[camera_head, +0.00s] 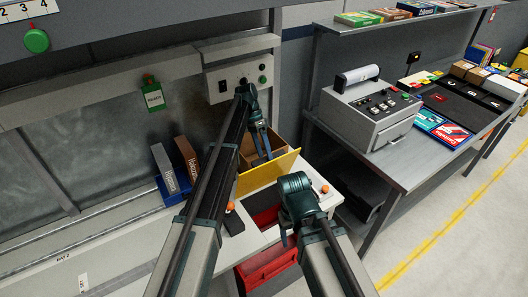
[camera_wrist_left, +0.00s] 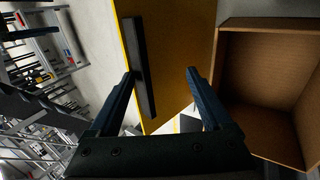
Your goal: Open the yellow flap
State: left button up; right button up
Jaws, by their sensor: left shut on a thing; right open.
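The yellow flap (camera_head: 268,173) stands tilted up at the front of an open brown box (camera_head: 277,137) on the white bench. In the left wrist view the flap (camera_wrist_left: 178,60) fills the middle, with a yellow edge and a dark bar handle (camera_wrist_left: 140,68) on its face. My left gripper (camera_head: 266,152) is at the flap, and its fingers (camera_wrist_left: 163,75) are shut on it, one finger beside the bar. The exact contact is hard to see. My right gripper (camera_head: 285,238) hangs low over the front of the bench, open and away from the flap, mostly hidden by its arm.
A blue holder with binders (camera_head: 173,168) stands left of the box. A panel with knobs (camera_head: 240,80) is behind it. A red bin (camera_head: 268,265) sits below the bench front. A grey table with a machine (camera_head: 370,110) stands to the right. The floor beyond is clear.

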pick_arm(q)
jog(key=shift+w+a+f, duration=0.1)
jog(key=shift+w+a, duration=0.1)
jog(key=shift+a, duration=0.05)
jog(key=p+v, duration=1.2)
jog(key=v, duration=0.1)
jog(key=shift+r, duration=0.35)
jog(key=s+d+f+n+t+y+b, duration=0.1)
jog(key=s+f+n+b, duration=0.1)
jog(key=s, duration=1)
jog(key=s+d+f+n+t+y+b, duration=0.1)
jog(key=s+f+b, duration=0.3)
jog(key=s, duration=0.9)
jog(key=s+d+f+n+t+y+b, duration=0.1)
jog(key=s+f+n+b, duration=0.3)
jog(key=s, duration=0.9)
notch_tip(320, 180, down, 3)
jog(key=shift+d+f+t+y, duration=0.2)
jog(key=shift+d+t+y, duration=0.2)
jog(key=shift+t+y, duration=0.5)
